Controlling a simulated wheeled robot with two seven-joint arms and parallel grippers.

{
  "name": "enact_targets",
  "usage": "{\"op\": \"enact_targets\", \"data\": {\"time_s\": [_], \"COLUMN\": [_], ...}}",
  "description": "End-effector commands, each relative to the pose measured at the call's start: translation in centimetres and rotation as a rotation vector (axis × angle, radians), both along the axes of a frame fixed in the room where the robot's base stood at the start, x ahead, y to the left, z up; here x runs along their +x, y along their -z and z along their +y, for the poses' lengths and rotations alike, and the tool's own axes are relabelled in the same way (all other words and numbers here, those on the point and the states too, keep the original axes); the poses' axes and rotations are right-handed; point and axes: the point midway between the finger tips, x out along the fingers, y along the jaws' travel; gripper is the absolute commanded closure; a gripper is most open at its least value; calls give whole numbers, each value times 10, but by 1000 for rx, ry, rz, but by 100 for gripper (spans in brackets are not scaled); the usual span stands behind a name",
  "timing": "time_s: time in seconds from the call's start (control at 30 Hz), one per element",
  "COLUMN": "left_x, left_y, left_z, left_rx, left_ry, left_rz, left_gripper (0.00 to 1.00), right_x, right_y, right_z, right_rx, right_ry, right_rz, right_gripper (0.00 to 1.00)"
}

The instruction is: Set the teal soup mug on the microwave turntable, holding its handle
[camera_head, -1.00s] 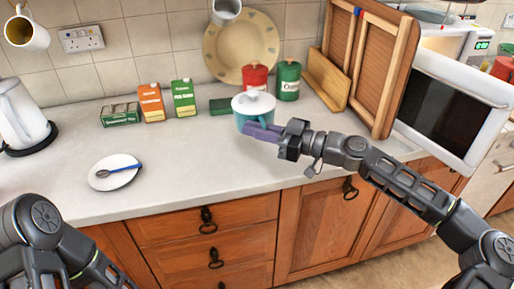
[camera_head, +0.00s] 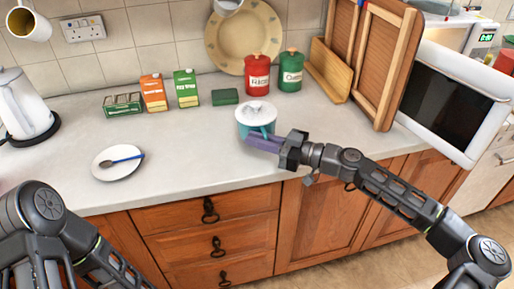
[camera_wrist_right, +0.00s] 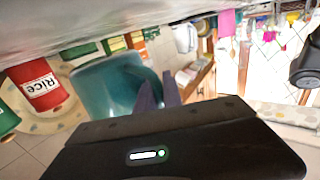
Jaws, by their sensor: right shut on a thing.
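The teal soup mug (camera_head: 256,122) with a white lid is at the counter's front middle in the head view. It looks upright. My right gripper (camera_head: 264,142) is shut on its handle, on the side toward me. The wrist view, which is upside down, shows the mug (camera_wrist_right: 108,88) beside the fingers (camera_wrist_right: 157,92), its base seemingly a little above the counter. The microwave (camera_head: 468,38) is at the upper right with its dark-windowed door (camera_head: 452,102) swung open toward me. Its turntable cannot be made out. My left gripper is out of the head view; only its arm shows.
A red canister (camera_head: 257,76) and a green canister (camera_head: 291,72) stand behind the mug. A wooden rack-like panel (camera_head: 375,62) stands between them and the microwave door. A saucer with a spoon (camera_head: 117,172), several boxes and a kettle (camera_head: 22,110) are left. Counter between saucer and mug is clear.

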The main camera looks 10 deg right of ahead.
Motion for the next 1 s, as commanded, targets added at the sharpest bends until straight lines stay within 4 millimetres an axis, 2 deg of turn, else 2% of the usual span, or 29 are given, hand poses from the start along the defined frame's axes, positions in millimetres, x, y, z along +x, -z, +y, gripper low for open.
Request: {"op": "enact_targets", "data": {"time_s": [0.07,0.2,0.47,0.5,0.73,1.0], "left_x": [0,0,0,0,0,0], "left_y": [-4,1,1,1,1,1], "left_z": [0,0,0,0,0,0], "left_rx": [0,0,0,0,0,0], "left_ry": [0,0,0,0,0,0], "left_rz": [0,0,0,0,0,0], "left_gripper": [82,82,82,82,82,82], "right_x": [0,0,0,0,0,0], "right_y": [10,29,33,35,34,33], "right_z": [0,1,0,0,0,0], "right_rx": [3,1,-1,-1,0,0], "right_ry": [0,0,-1,0,0,1], "right_rz": [-1,-2,-1,2,1,0], "right_gripper": [100,100,100,87,68,68]}}
